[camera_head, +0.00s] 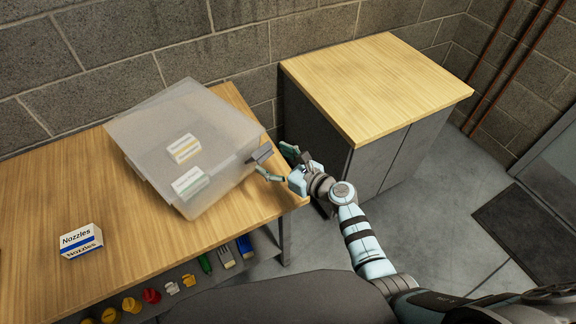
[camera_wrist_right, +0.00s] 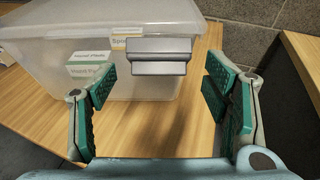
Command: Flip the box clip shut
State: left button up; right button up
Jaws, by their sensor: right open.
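A translucent lidded plastic box (camera_head: 150,128) stands on the wooden table, with small labelled packs inside. Its grey clip (camera_head: 260,153) sticks outward from the right side in the head view. In the right wrist view the clip (camera_wrist_right: 160,55) juts from the box wall (camera_wrist_right: 120,22) toward the camera. My right gripper (camera_head: 276,162) is beside the clip, its fingers spread. In the wrist view its green-padded fingers (camera_wrist_right: 162,100) stand wide apart with nothing between them, the clip beyond and above the tips. I cannot see contact. My left gripper is out of view.
A white and blue Nozzles box (camera_head: 81,241) sits on the table (camera_head: 150,255) at the left. Several coloured items lie on a shelf below the front edge. A grey cabinet (camera_head: 375,85) with a wooden top stands right, near my right arm. A block wall is behind.

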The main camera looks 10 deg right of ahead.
jog(key=v, duration=0.7)
jog(key=shift+s+d, duration=0.2)
jog(key=shift+s, duration=0.1)
jog(key=shift+c, duration=0.2)
